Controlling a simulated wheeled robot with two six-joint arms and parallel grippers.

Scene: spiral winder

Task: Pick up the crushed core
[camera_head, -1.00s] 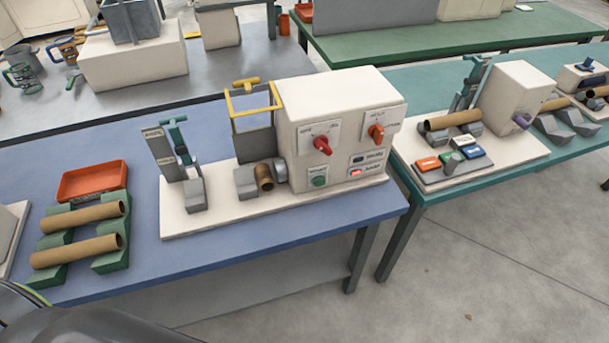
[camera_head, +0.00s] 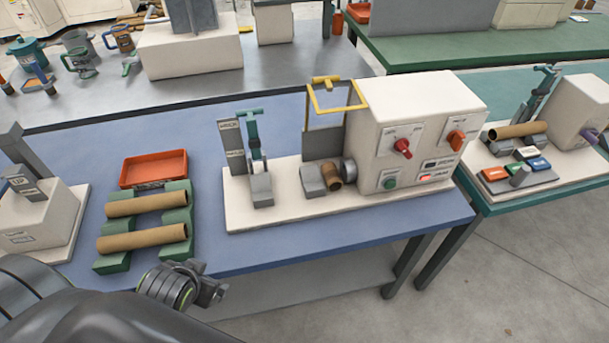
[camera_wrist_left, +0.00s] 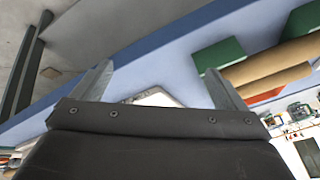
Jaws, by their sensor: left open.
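A short brown core (camera_head: 331,176) sits in the winder (camera_head: 415,125), between a grey block and the round grey chuck. It looks shorter than the other cores; I cannot tell clearly how crushed it is. My left arm comes in at the lower left of the head view, in front of the table's front edge, well apart from that core. In the left wrist view my left gripper (camera_wrist_left: 160,80) has its two fingers spread apart, with nothing between them. My right gripper is not in view.
Two long brown cores (camera_head: 148,203) lie on a green rack (camera_head: 112,262), which also shows in the left wrist view (camera_wrist_left: 219,54). An orange tray (camera_head: 154,169) stands behind it. A yellow guard frame (camera_head: 338,112) stands raised above the core. The blue table (camera_head: 285,258) is clear in front.

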